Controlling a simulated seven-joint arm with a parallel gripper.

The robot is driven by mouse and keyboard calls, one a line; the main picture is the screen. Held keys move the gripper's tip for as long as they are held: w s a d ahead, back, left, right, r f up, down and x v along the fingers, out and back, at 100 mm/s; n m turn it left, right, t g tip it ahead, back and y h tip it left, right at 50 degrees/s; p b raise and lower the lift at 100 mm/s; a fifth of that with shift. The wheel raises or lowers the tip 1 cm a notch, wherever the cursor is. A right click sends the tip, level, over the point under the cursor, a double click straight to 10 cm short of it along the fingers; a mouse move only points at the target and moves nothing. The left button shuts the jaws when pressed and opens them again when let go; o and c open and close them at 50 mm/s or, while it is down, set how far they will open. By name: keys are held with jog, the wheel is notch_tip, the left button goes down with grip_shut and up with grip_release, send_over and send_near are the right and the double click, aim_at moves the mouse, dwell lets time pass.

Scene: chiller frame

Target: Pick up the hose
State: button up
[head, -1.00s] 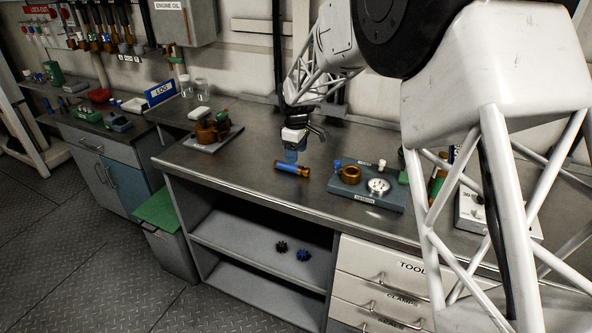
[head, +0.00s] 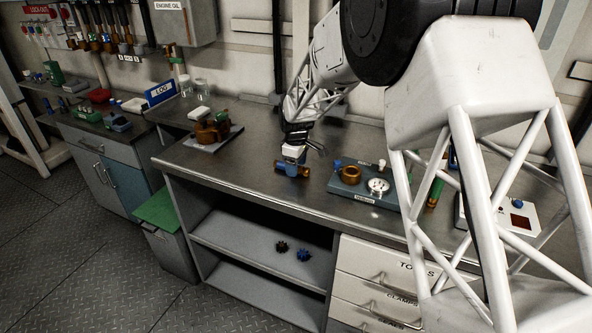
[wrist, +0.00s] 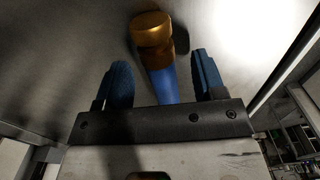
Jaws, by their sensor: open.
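The hose (wrist: 163,83) is a short blue tube with a brass end, lying on the steel bench. In the wrist view it passes between my two blue fingertips, with the brass end beyond them. My gripper (wrist: 163,80) is open, with a finger on each side of the hose and a gap showing on both sides. The hose's lower end is hidden in the wrist view.
A blue-grey tray (head: 364,196) with a brass ring and a round white part stands just right of my gripper. A brass pump-like part on a plate (head: 212,130) is further left. The bench's front edge (head: 262,203) is close; bare steel lies to the left.

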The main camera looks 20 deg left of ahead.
jog(key=shift+f, duration=0.5)
grip_shut()
dwell(0.4)
jog(key=shift+r, duration=0.1)
jog(key=shift+r, duration=0.75)
notch_tip(320, 180, up, 2)
jog(key=shift+r, duration=0.1)
jog(key=s+d, duration=0.3)
jog(key=s, duration=0.1)
jog(key=s+d, duration=0.3)
jog(key=s, duration=0.1)
jog(key=s+d+r, duration=0.1)
jog(key=s+d, duration=0.2)
jog(key=s, duration=0.1)
jog(key=shift+s+d, duration=0.25)
jog(key=shift+s, duration=0.15)
